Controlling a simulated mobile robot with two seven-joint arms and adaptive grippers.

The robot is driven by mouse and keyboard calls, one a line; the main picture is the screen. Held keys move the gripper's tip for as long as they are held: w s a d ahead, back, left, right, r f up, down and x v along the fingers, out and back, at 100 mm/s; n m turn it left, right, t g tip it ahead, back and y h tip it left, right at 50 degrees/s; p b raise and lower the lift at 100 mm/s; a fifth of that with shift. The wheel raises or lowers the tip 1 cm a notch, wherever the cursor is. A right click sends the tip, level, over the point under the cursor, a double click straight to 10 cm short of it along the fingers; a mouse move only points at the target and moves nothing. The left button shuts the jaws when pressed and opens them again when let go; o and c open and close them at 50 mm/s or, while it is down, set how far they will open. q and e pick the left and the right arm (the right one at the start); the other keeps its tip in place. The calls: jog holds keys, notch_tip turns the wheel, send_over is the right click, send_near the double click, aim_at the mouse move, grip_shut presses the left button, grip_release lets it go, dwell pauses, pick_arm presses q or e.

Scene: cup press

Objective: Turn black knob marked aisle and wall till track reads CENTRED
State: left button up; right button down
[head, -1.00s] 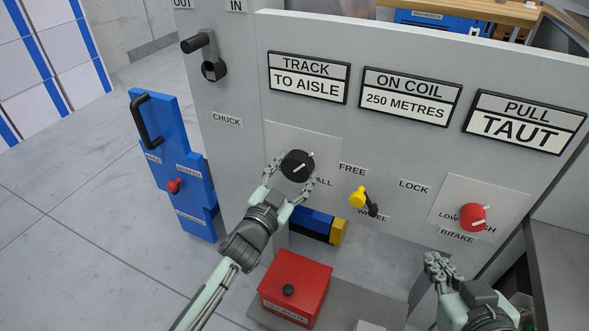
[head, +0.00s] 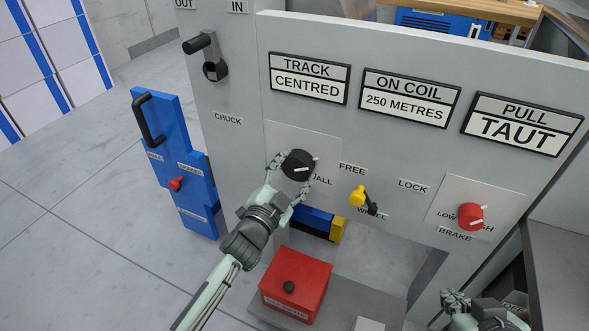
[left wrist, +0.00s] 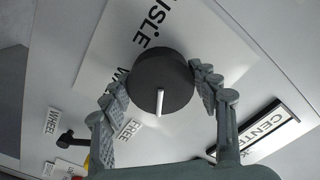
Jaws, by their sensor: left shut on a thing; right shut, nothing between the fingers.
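My left gripper (head: 291,172) is shut on the knob, one finger on each side, also seen in the left wrist view (left wrist: 158,88). The wall marking is partly hidden by my fingers. The track sign (head: 308,79) above reads CENTRED. My right gripper (head: 455,300) is shut and empty, low at the right, partly cut by the lower frame edge.
Signs on coil (head: 411,97) and pull (head: 523,123) read 250 METRES and TAUT. A yellow wheel lever (head: 359,196) and a red brake knob (head: 470,217) are to the right. A red box (head: 296,283) stands below, a blue unit (head: 175,165) at left.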

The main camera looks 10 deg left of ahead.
pick_arm(q)
jog(key=o, duration=1.2)
jog(key=shift+c, duration=0.2)
jog(key=shift+s, duration=0.1)
jog(key=s+a, duration=0.2)
jog(key=s, duration=0.9)
jog(key=shift+s+a, duration=0.15)
jog(key=shift+s, duration=0.15)
jog(key=s+a+f+n+g+y+p, duration=0.5)
jog(key=s+a+f+n+g, duration=0.45)
jog(key=f, duration=0.35)
jog(key=s+a+f+g+p, duration=0.1)
jog(key=s+f+g, duration=0.2)
jog(key=s, duration=0.6)
jog(key=shift+a+g, duration=0.4)
jog(key=shift+g, duration=0.65)
pick_arm(e)
jog(key=s+d+f+g+h, duration=0.1)
jog(key=s+d+f+g, duration=0.2)
jog(key=f, duration=0.4)
jog(key=s+d+f+m+g, duration=0.1)
jog(key=s+d+f+g, duration=0.2)
jog(key=f, duration=0.3)
jog(key=shift+s+d+f+h, duration=0.4)
jog(key=shift+s+d, duration=0.15)
